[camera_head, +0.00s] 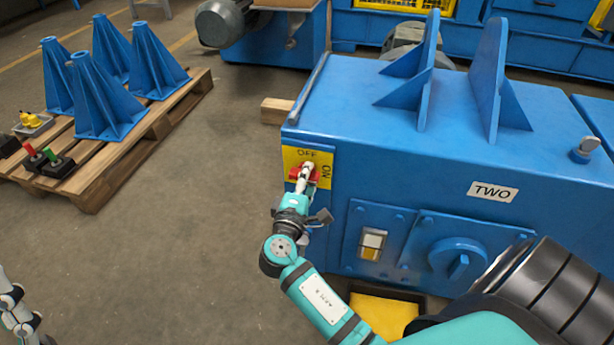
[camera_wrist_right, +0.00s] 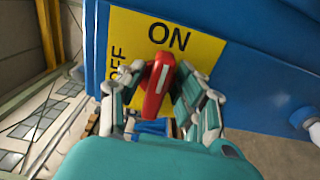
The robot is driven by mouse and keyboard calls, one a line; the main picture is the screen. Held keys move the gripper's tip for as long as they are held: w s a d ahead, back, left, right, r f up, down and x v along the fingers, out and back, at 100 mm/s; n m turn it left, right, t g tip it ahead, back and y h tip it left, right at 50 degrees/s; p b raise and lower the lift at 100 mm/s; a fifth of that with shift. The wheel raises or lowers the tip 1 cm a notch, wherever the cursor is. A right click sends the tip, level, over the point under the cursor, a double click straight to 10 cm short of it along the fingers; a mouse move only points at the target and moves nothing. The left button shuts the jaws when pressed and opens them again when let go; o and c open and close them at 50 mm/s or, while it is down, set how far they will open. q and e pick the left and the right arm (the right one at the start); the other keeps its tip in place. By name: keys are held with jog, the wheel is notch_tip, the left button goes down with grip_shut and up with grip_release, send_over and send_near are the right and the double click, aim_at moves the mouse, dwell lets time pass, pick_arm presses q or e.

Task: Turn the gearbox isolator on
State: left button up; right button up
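The isolator is a red rotary handle (camera_head: 296,173) on a yellow plate (camera_head: 290,155) at the near left corner of a blue gearbox housing (camera_head: 350,120). In the head view OFF is printed above the handle and ON to its right. In the right wrist view the red handle (camera_wrist_right: 158,85) has a white line and points roughly up toward ON; OFF is at the left. My right gripper (camera_head: 305,172) is at the handle, its fingers close on both sides of it and seemingly shut on it. Grey-white parts of my left gripper (camera_head: 15,308) show at the lower left edge, cut off.
A rotary knob (camera_head: 458,262) and a white-yellow switch (camera_head: 372,244) sit on the housing's front. A yellow tray (camera_head: 382,316) lies below. A pallet (camera_head: 128,158) at left carries blue stands (camera_head: 105,100) and small levers (camera_head: 57,160). The floor between is clear.

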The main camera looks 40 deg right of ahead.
jog(key=shift+o, duration=0.2)
jog(key=v, duration=1.2)
